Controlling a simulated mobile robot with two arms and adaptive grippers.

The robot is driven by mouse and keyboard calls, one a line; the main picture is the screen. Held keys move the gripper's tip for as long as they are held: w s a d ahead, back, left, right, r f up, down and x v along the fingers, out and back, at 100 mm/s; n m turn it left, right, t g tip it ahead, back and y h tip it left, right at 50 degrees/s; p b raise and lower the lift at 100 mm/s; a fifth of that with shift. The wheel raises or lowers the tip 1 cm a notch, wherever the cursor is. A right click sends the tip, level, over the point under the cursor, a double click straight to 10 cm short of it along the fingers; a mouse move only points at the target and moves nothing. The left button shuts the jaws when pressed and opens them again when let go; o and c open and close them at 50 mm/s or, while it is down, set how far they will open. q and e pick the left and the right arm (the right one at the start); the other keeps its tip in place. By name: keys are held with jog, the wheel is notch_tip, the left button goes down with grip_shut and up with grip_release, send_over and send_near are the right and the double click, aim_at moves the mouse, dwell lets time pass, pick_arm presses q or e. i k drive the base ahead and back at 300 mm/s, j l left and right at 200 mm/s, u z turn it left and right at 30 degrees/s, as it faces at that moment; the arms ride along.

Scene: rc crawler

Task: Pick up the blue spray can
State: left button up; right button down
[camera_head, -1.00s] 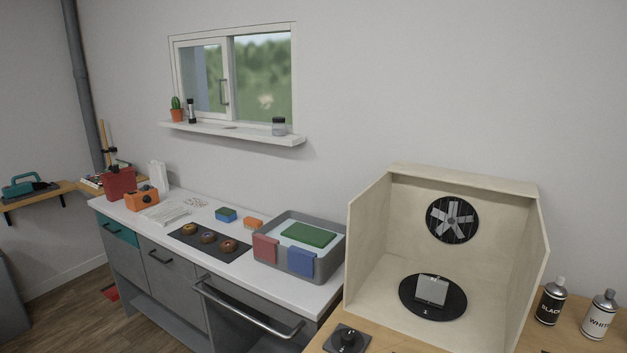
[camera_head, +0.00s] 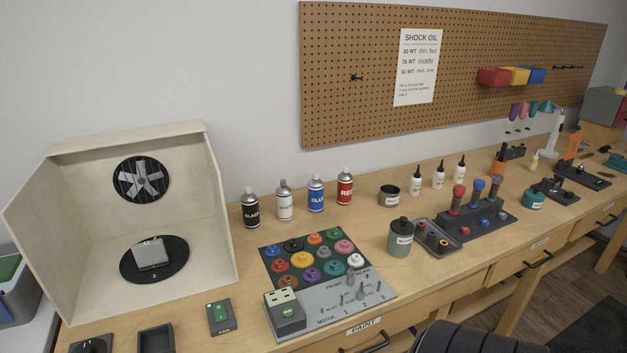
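The blue spray can (camera_head: 316,194) stands upright on the wooden workbench in the head view, near the wall. It has a blue body with a "BLUE" label and a grey top. The white can (camera_head: 285,201) stands to its left and the red can (camera_head: 345,187) to its right, with small gaps between them. The black can (camera_head: 250,209) is at the left end of the row. Neither of my grippers is in view.
A dark cup (camera_head: 389,196) and a green-grey jar (camera_head: 401,239) stand to the right. A dark chair back (camera_head: 470,338) is at the bottom.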

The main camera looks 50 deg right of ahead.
aim_at(315, 187)
jog(key=z, duration=1.7)
